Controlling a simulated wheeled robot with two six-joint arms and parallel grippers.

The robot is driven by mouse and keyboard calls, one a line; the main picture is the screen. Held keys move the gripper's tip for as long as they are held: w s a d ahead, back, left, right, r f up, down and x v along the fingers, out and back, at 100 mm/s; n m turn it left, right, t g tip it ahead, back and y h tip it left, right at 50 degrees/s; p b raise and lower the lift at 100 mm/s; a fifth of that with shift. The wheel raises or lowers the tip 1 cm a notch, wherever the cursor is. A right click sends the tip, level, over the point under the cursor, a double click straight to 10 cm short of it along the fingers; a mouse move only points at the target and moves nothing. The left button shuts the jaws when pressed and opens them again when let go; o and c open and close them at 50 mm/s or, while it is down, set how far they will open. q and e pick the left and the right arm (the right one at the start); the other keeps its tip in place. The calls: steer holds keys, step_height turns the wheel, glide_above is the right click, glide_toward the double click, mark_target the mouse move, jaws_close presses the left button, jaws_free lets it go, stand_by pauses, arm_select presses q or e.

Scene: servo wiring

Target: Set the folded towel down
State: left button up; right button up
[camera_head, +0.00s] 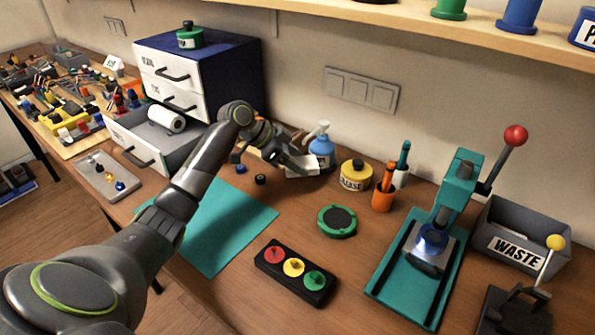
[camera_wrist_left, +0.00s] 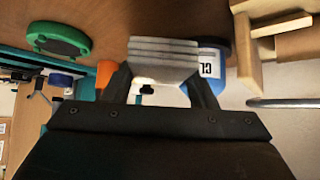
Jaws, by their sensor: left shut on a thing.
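The folded towel (camera_head: 303,168) is a small whitish bundle beside the blue spray bottle (camera_head: 321,150) near the back of the bench. In the left wrist view the towel (camera_wrist_left: 163,60) shows its stacked layers between the two dark fingers. My left gripper (camera_head: 290,160) is shut on it. I cannot tell whether the towel touches the bench top. The bottle (camera_wrist_left: 211,62) also stands close on the right in the wrist view. My right gripper is not in view.
A yellow tin (camera_head: 356,176), an orange cup (camera_head: 383,197) and a green round pad (camera_head: 338,220) stand to the right. An open drawer (camera_head: 142,140) with a white roll lies left. The teal mat (camera_head: 235,225) is largely bare.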

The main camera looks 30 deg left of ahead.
mark_target(298, 182)
arm_select(q)
step_height(298, 182, down, 3)
steer(key=shift+f, duration=0.1)
steer(key=shift+w+f+p, duration=0.2)
steer(key=shift+f+p, duration=0.25)
steer(key=shift+f, duration=0.1)
steer(key=shift+f, duration=0.15)
steer(key=o, duration=1)
steer(key=shift+c, duration=0.2)
steer(key=b+v, duration=0.1)
steer(key=v, duration=1.1)
steer(key=shift+b, duration=0.35)
